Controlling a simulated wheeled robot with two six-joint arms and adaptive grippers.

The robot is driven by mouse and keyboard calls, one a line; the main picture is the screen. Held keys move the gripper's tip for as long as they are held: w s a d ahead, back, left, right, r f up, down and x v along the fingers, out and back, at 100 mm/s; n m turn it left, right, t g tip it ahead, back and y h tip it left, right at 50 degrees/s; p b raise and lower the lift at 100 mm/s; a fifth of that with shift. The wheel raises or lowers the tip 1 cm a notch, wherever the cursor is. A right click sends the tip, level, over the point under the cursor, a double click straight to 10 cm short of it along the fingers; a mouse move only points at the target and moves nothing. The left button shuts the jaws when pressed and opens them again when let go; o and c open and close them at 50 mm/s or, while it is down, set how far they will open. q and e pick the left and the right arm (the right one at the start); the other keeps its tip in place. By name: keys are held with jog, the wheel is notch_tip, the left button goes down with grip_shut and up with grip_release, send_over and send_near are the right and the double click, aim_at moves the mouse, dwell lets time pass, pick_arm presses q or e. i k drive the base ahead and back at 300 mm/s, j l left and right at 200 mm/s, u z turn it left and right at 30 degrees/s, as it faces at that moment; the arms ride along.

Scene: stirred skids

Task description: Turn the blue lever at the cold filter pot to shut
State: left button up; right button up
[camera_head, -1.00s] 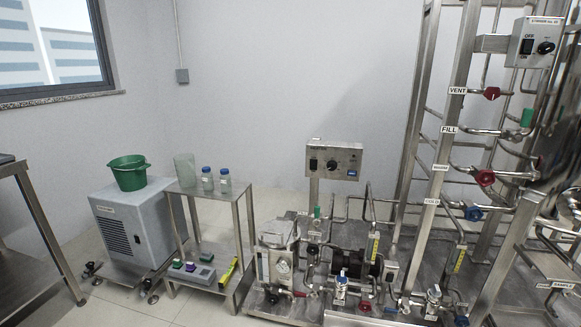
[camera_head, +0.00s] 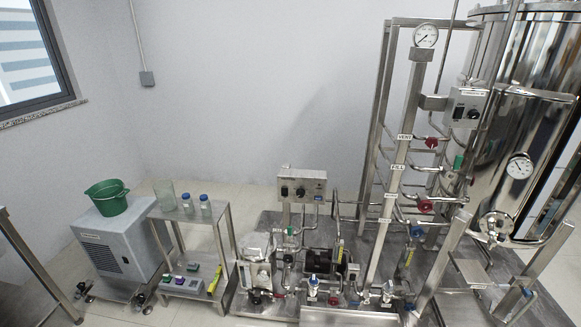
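Neither of my grippers is in view. Several blue valve handles show on the pipework. One blue handle (camera_head: 416,232) sits on a branch of the upright pipe frame, below the red handles. Another blue-topped valve (camera_head: 313,283) stands low at the front of the skid, with a similar blue-topped valve (camera_head: 388,288) to its right. A further blue handle (camera_head: 527,293) is at the far lower right. The tags near the low valves are too small to read, so I cannot tell which one belongs to the cold filter pot or how its lever is set.
A large steel tank (camera_head: 525,110) stands at the right behind the pipe frame (camera_head: 392,150). A control box (camera_head: 302,186) rises above the skid. A steel side table (camera_head: 190,213) and a grey chiller with a green bucket (camera_head: 107,198) stand left. Floor shows between them.

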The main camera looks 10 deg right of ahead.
aim_at(366, 300)
jog(key=z, duration=0.95)
jog(key=l, duration=0.1)
